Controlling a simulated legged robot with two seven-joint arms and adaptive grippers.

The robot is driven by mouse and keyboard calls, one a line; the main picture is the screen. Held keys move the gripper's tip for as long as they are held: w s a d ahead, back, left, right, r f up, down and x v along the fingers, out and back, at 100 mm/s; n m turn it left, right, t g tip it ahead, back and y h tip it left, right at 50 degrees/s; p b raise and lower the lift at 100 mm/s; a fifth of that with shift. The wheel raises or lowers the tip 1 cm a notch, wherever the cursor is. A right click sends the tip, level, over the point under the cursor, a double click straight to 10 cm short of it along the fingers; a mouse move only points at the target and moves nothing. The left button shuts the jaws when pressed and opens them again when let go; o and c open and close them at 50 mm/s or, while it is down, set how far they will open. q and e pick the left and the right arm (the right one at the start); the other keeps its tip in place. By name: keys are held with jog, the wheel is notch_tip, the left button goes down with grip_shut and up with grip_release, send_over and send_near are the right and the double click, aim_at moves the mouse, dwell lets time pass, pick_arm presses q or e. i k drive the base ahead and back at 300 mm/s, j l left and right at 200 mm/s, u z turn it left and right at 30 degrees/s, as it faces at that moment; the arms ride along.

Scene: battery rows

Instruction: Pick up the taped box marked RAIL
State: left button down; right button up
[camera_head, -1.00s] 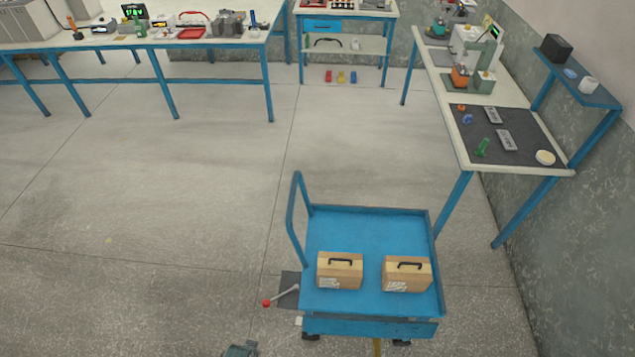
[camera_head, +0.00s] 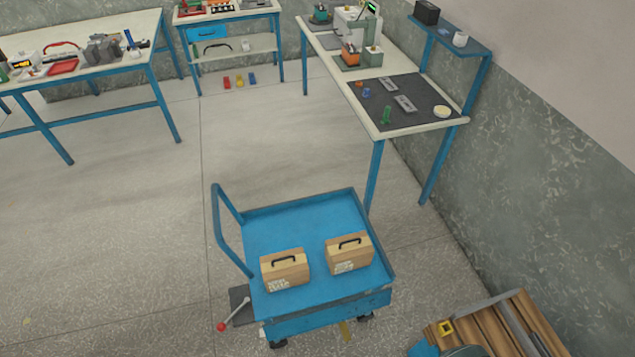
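Two tan boxes with black top handles stand upright on the blue cart (camera_head: 325,212). The left box (camera_head: 285,270) is near the cart's front left. The right box (camera_head: 349,254) stands a short gap to its right, near the front right. Each has white lettering low on its front, too small to read, so I cannot tell which one is marked RAIL. Neither of my grippers can be made out in the head view, and nothing touches the boxes.
The cart has a push handle (camera_head: 215,225) on its left and a red-knobbed lever (camera_head: 222,326) beside it. A wooden slatted thing (camera_head: 490,325) stands at the lower right. A workbench (camera_head: 400,128) is behind the cart. Floor to the left is clear.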

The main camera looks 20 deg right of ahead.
aim_at(347, 253)
jog(key=l+z, duration=0.1)
jog(key=z, duration=0.25)
jog(key=l+z, duration=0.15)
jog(key=z, duration=0.2)
jog(key=l+z, duration=0.1)
jog(key=z, duration=0.2)
jog(key=i+j, duration=0.05)
